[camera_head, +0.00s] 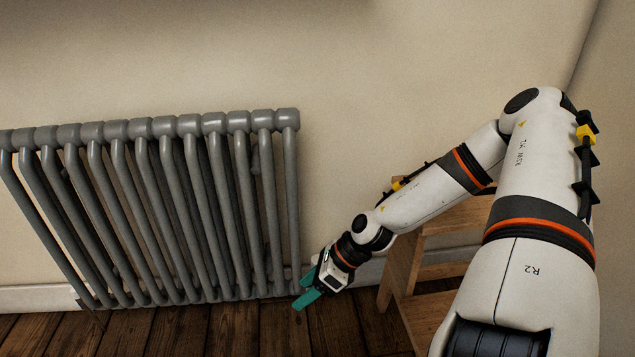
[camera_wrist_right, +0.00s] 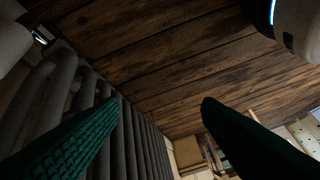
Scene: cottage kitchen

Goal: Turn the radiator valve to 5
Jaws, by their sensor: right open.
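The grey column radiator (camera_head: 150,200) stands along the wall at the left in the head view, and its columns also show in the right wrist view (camera_wrist_right: 130,130). My right gripper (camera_head: 301,289) is low at the radiator's right bottom end, close to the floor. Its green fingers are apart with nothing between them, as the right wrist view (camera_wrist_right: 160,104) also shows. I cannot make out the radiator valve or its numbers in the head view; the gripper may hide it. A pale rounded shape (camera_wrist_right: 12,42) at the upper left of the wrist view is unclear. My left gripper is not in view.
A wooden piece of furniture (camera_head: 440,221) stands right of the gripper, behind my right arm. The dark plank floor (camera_head: 235,327) is clear in front of the radiator. The plain wall (camera_head: 380,70) and pale skirting board (camera_head: 38,297) run behind.

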